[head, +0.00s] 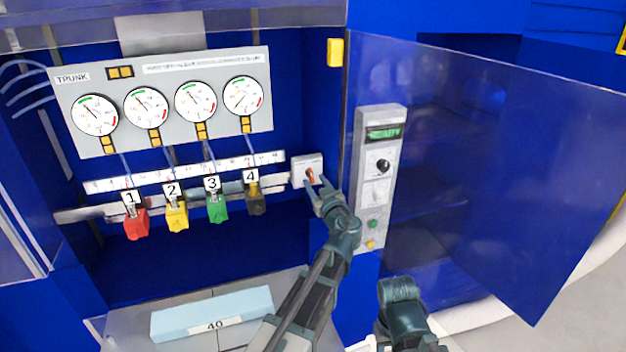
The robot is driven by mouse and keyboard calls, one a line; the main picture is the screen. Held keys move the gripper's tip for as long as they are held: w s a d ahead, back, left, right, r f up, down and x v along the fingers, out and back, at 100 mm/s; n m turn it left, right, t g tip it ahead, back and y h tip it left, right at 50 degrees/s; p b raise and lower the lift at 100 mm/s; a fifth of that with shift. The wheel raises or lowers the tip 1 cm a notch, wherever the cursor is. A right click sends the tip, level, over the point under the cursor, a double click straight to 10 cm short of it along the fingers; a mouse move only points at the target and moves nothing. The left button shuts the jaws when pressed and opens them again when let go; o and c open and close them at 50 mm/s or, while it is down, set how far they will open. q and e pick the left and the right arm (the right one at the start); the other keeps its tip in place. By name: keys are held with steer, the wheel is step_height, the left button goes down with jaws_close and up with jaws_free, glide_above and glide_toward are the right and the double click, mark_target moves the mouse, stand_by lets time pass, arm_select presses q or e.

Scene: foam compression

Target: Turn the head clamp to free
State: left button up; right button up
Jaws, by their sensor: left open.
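A small pale plate with an orange-red lever (310,176) is fixed at the right end of the rail; it looks like the head clamp. Its label is too small to read. My left gripper (314,183) is open, with its fingertips at the lever, one on either side or just in front of it. I cannot tell whether they touch it. My right arm shows only as a dark link at the bottom; its gripper is not visible.
A gauge panel (180,138) marked TRUNK is behind, above numbered red, yellow, green and black clamps (217,209). A control box (367,225) and a clear blue door (500,190) stand at right. A light blue foam block (180,322) marked 40 lies in front.

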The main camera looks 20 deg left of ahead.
mark_target(311, 176)
arm_select(q)
steer(key=shift+x, duration=1.35)
jaws_close()
